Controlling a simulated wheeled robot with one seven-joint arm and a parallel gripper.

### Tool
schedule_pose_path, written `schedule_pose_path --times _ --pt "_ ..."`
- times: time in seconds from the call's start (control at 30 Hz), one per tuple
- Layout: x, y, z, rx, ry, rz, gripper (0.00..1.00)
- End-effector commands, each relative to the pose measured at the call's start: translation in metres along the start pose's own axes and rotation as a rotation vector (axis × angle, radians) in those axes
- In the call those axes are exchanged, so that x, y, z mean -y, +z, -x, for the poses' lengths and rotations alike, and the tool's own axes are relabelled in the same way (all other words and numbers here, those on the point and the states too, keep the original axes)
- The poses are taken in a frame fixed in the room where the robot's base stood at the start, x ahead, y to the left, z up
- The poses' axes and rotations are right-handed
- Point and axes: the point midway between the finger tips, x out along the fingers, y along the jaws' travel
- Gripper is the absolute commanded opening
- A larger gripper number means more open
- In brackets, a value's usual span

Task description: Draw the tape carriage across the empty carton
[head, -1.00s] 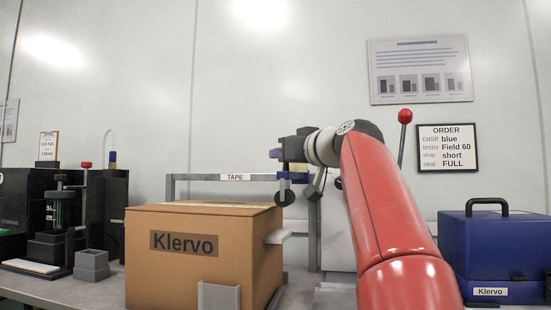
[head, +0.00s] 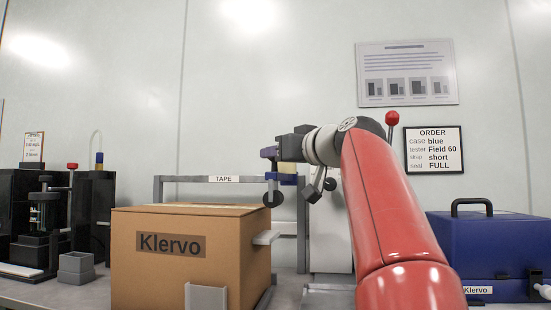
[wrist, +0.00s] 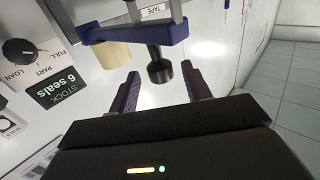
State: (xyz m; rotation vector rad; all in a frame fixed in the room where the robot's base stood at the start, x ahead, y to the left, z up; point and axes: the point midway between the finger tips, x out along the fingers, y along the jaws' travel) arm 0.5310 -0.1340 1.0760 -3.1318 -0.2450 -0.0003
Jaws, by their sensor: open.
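The brown Klervo carton (head: 190,258) stands on the bench at front left, its top flat and closed-looking. Behind it is a grey frame (head: 185,179) labelled TAPE. The blue tape carriage (head: 286,180) sits at the right part of the frame's bar, above the carton's right edge. In the wrist view the carriage (wrist: 130,32) carries a cream tape roll (wrist: 113,54) and a black knob (wrist: 158,70). My gripper (wrist: 161,88) is open and empty. The knob shows between its purple fingers, just past the tips; contact cannot be told. In the head view my gripper (head: 268,153) is close above the carriage.
A blue case (head: 490,245) stands at the right. A red-knobbed lever (head: 392,119) rises behind my arm. A black press (head: 45,235) and a small grey box (head: 76,267) are at left. The wrist view shows a dial (wrist: 17,50) and a "6 seals" sign (wrist: 58,86).

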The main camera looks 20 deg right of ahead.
Motion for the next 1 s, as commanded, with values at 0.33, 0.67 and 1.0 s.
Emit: schedule_pose_path --times 0.33,0.67,1.0 --pt "0.0 0.001 0.048 0.001 0.001 0.0 0.48" --pt "0.0 0.0 0.05 0.001 0.0 0.0 0.48" --pt "0.0 0.0 0.051 0.0 0.0 0.001 0.48"
